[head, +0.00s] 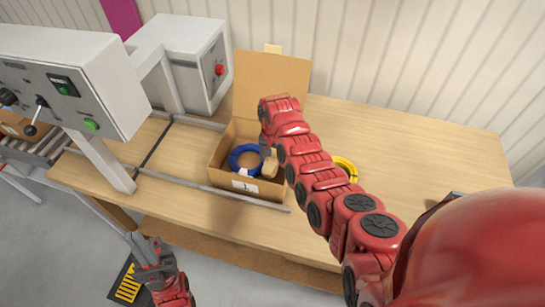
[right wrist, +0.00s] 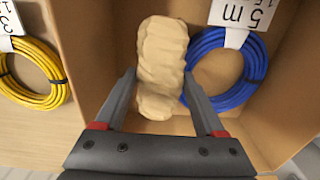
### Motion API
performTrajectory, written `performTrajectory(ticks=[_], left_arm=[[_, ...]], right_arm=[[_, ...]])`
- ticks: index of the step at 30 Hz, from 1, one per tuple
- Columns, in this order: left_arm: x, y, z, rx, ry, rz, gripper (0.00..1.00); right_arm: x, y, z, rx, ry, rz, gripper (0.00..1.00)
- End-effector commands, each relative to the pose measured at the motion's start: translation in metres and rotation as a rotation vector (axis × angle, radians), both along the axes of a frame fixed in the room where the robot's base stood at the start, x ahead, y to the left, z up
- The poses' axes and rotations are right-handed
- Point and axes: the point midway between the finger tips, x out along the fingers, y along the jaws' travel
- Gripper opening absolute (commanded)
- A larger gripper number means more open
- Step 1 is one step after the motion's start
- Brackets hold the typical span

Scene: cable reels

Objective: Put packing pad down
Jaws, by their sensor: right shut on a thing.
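The beige packing pad (right wrist: 162,55) is between the two fingers of my right gripper (right wrist: 160,88), which is shut on it. In the head view the pad (head: 270,168) is inside the open cardboard box (head: 232,185), at the right of the blue cable coil (head: 236,167). The right wrist view shows the blue coil (right wrist: 192,82) close beside the pad. My right arm hides part of the box, and its gripper (head: 267,152) is partly hidden there. My left gripper (head: 146,248) is low in front of the table, away from the box; its finger opening is unclear.
A yellow cable coil (head: 348,168) lies on the table right of the box, partly behind my right arm. A grey machine (head: 75,80) with knobs stands at the left, with rails (head: 200,176) near the box. The table's right part (head: 430,145) is mostly clear.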

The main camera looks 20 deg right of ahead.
Motion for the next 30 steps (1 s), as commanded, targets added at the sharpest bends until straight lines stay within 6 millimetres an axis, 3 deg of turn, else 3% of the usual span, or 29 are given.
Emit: performTrajectory(ticks=[8,9,13,20,24,26,30], left_arm=[[0.000,0.000,-0.009,0.000,0.000,0.000,0.00],[0.000,0.000,-0.007,0.000,0.000,0.000,0.00],[0.000,0.000,-0.007,0.000,0.000,0.000,0.00],[0.000,0.000,-0.006,0.000,0.000,0.000,0.00],[0.000,0.000,0.005,0.000,0.000,0.000,0.00],[0.000,0.000,-0.004,0.000,0.000,0.000,0.00],[0.000,0.000,-0.012,0.000,0.000,0.000,0.00]], right_arm=[[0.000,0.001,-0.008,0.001,0.001,0.001,0.19],[0.000,0.001,-0.007,0.001,0.001,0.001,0.77],[0.000,0.001,-0.006,0.001,0.001,0.001,1.00],[0.000,0.000,-0.006,0.001,0.001,0.001,1.00],[0.000,0.000,0.006,0.000,0.001,0.000,1.00],[0.001,0.000,0.005,-0.001,-0.001,0.000,1.00],[0.002,0.001,0.022,0.000,-0.004,0.000,1.00]])
